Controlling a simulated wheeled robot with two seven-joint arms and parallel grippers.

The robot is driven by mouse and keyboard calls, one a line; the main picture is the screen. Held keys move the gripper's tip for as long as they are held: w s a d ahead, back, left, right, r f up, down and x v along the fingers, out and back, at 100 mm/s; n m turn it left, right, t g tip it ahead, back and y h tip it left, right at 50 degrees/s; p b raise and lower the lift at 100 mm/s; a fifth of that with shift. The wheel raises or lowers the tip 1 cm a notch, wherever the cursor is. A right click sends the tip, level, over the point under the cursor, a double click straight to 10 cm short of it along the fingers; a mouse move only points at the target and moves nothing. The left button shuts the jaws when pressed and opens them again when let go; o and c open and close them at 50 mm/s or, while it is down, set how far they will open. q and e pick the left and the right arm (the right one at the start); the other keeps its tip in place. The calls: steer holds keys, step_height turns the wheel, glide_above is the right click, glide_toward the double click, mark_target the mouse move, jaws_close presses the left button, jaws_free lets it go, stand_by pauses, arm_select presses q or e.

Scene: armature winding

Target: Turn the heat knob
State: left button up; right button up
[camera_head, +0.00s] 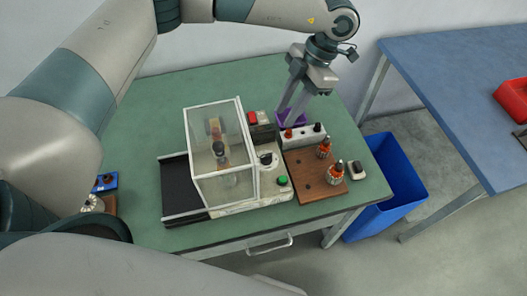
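A winding machine with a clear-walled cover (222,150) stands on the green table. A dark round knob (266,158) sits on its pale front panel, right of the cover; I cannot read any label on it. A green button (283,181) is below the knob, and a red button (253,118) is at the panel's back. A white box (304,137) with a red and a dark knob-like top stands to the right; I cannot tell which knob is for heat. My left gripper (290,114) points down behind this box, fingers apart, by a purple container (291,117). My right gripper is out of view.
A brown wooden board (311,188) holds two copper-orange armatures (336,173). A small pale device (357,170) lies to its right. A blue bin (391,185) stands beside the green table (155,118). A blue table (450,90) is at right. The green table's back left is clear.

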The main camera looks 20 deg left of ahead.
mark_target(261, 157)
arm_select(q)
steer(key=p+x, duration=0.7)
steer(key=x, duration=0.8)
steer(key=shift+s+f, duration=0.1)
steer(key=shift+f, duration=0.3)
steer(key=shift+s+a+f, duration=0.15)
steer(key=shift+a+f, duration=0.05)
steer(key=shift+f, duration=0.4)
steer(key=shift+c, duration=0.2)
jaws_close()
